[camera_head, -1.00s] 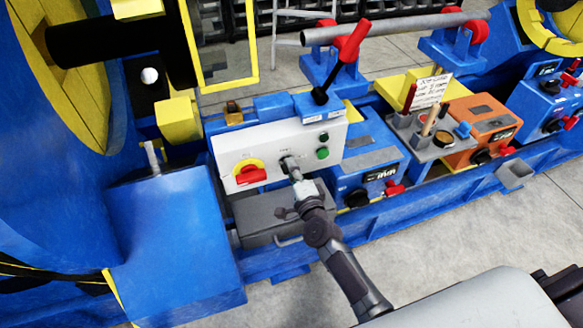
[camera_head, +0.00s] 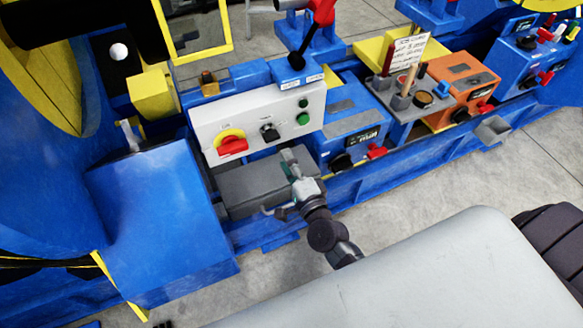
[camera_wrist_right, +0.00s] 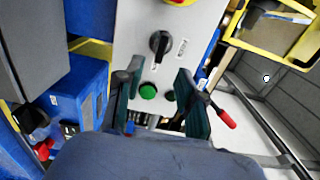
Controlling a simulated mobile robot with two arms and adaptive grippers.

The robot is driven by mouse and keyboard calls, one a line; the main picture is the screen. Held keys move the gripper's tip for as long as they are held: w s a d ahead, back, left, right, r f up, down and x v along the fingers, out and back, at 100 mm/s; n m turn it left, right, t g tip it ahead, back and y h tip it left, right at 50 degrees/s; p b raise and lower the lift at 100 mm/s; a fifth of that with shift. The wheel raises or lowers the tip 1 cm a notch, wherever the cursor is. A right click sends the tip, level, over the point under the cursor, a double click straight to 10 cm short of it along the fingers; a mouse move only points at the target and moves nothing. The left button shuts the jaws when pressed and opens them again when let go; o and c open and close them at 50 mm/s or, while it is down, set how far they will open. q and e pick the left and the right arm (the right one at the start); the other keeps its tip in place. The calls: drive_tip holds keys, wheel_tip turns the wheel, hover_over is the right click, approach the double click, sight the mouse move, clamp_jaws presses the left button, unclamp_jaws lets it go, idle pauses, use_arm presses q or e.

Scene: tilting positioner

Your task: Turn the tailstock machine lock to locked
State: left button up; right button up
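The white control panel (camera_head: 205,125) carries a black selector knob (camera_head: 269,132), with small labels I cannot read. The knob also shows in the right wrist view (camera_wrist_right: 160,42), beyond the fingertips. Which control is the tailstock machine lock, I cannot tell for sure. My right gripper (camera_head: 289,162) is in front of and below the panel, touching no control. In the right wrist view its fingers (camera_wrist_right: 155,92) are apart and empty.
A red switch on yellow (camera_head: 232,145) and green buttons (camera_head: 303,118) share the panel. A grey box (camera_head: 245,188) sits below it. A blue unit (camera_head: 350,133) and an orange unit (camera_head: 460,75) stand to the right. Grey floor (camera_head: 440,175) is open in front.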

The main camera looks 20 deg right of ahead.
drive_tip(key=shift+s, duration=1.2)
drive_tip(key=s+f+n+g+y, duration=0.1)
drive_tip(key=s+f+n+g, duration=0.4)
drive_tip(key=f, duration=0.9)
drive_tip(key=s+f+n+g, duration=0.3)
drive_tip(key=s+f+n, duration=0.35)
drive_tip(key=f, duration=0.85)
drive_tip(key=s+d+f+n+g, duration=0.2)
drive_tip(key=s+f, duration=0.3)
drive_tip(key=s, duration=0.4)
drive_tip(key=s+d+f+n+g+h, duration=0.1)
drive_tip(key=s+f+n+g, duration=0.3)
drive_tip(key=s, duration=0.5)
drive_tip(key=s+d+f+n+g, duration=0.2)
drive_tip(key=s+f, duration=0.4)
drive_tip(key=s, duration=0.3)
drive_tip(key=shift+s+d+f+n+g+h, duration=0.3)
drive_tip(key=shift+s+d+f+n+g, duration=0.05)
drive_tip(key=shift+n+g, duration=0.15)
